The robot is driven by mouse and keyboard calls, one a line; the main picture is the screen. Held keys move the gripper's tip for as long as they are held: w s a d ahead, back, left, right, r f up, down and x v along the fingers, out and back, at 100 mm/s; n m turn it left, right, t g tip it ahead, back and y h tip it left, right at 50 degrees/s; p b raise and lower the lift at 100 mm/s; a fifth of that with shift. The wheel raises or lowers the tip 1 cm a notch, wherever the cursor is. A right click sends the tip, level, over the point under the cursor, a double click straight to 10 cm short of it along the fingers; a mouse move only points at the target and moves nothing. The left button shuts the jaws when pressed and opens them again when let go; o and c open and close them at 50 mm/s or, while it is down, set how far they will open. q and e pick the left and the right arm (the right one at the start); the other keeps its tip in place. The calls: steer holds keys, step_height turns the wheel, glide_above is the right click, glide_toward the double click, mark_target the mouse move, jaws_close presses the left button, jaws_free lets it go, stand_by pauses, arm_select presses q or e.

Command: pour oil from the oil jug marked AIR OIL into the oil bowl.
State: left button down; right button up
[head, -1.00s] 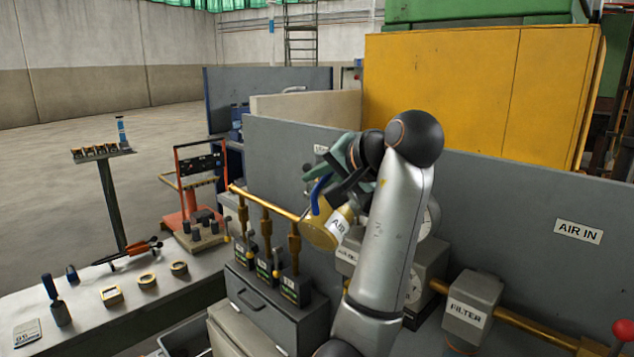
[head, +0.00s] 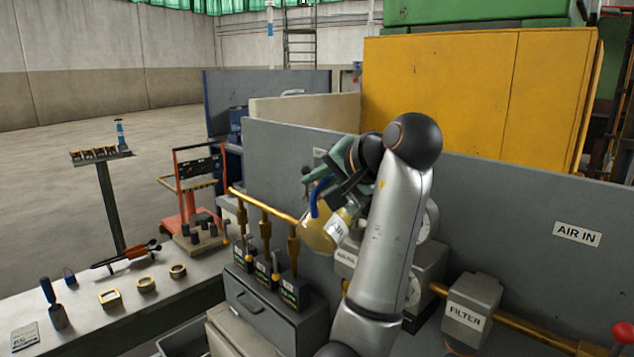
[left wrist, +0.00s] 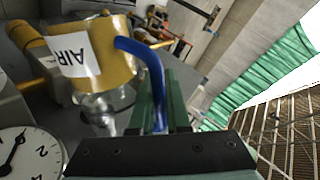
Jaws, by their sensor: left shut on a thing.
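The oil jug (head: 316,236) is yellow with a blue handle and a white label, partly readable as AIR. It hangs tilted in front of the grey panel, to the right of the brass pipe. In the left wrist view, the jug (left wrist: 115,62) shows its label and the blue handle (left wrist: 155,80). My left gripper (head: 320,188) is shut on the jug's handle; its green fingers (left wrist: 160,108) flank it. A clear glass-like part (left wrist: 105,112), perhaps the oil bowl, shows beside the jug in the wrist view; whether they touch is unclear. My right gripper is out of view.
A brass pipe (head: 262,205) with several valves runs just left of the jug. The grey panel (head: 480,195) stands behind, with a FILTER box (head: 470,308) at right. A dial (left wrist: 22,152) sits close by. The bench (head: 120,318) at left holds tools and rings.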

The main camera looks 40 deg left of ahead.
mark_target(309, 212)
arm_select(q)
steer(key=shift+s+f+n+t+b, duration=0.35)
steer(key=shift+f+b, duration=0.3)
steer(key=shift+b, duration=0.6)
steer(key=shift+s+f+n+t+b, duration=0.25)
steer(key=shift+s+n+t+b, duration=0.1)
steer(key=shift+b, duration=0.5)
steer(key=f+b, duration=0.1)
steer(key=f+n+t+y+b, duration=0.1)
steer(key=b, duration=0.1)
steer(key=shift+s+b, duration=0.4)
steer(key=shift+b, duration=0.25)
